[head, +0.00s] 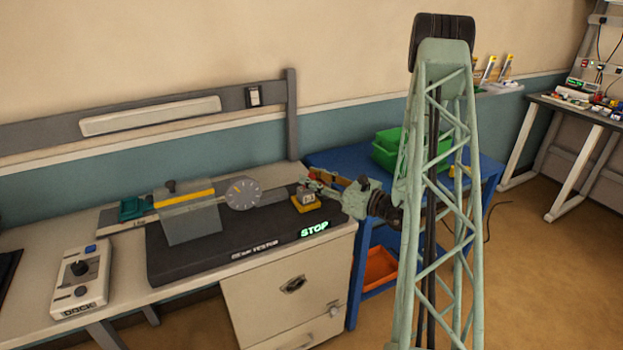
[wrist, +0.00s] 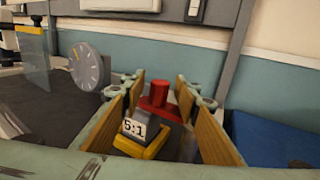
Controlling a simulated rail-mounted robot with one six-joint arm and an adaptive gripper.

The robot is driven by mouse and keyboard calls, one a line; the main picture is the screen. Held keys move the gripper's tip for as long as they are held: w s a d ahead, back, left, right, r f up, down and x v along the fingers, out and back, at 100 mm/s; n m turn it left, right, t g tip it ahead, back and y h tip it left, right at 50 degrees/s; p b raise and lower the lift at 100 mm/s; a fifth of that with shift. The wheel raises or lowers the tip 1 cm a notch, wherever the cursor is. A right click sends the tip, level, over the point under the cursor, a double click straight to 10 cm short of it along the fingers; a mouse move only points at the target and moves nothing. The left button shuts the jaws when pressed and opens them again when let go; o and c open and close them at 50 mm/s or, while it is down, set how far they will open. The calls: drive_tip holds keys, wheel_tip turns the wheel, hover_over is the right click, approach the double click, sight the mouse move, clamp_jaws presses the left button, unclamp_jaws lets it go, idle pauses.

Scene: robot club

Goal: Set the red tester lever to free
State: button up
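The tester (head: 205,255) is a long dark unit on the bench, with a lit green STOP sign (head: 314,228) at its front right corner. The red lever (wrist: 159,100) shows in the wrist view as an upright red knob on a wider red foot. It stands behind a yellow and grey block labelled 5:1 (wrist: 135,129). My gripper (wrist: 155,84) is open, with one finger on each side of the red lever and visible gaps to both. In the head view my gripper hides the lever, close to the yellow block (head: 306,202) at the tester's right end.
A round dial (head: 242,192) and a clear guard with a yellow top edge (head: 190,220) stand left of the block. A DOCK control box (head: 82,280) sits at the bench's left. A blue cart (head: 335,157) with green bins (head: 390,150) stands to the right.

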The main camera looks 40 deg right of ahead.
drive_tip(key=shift+c, duration=0.3)
clamp_jaws()
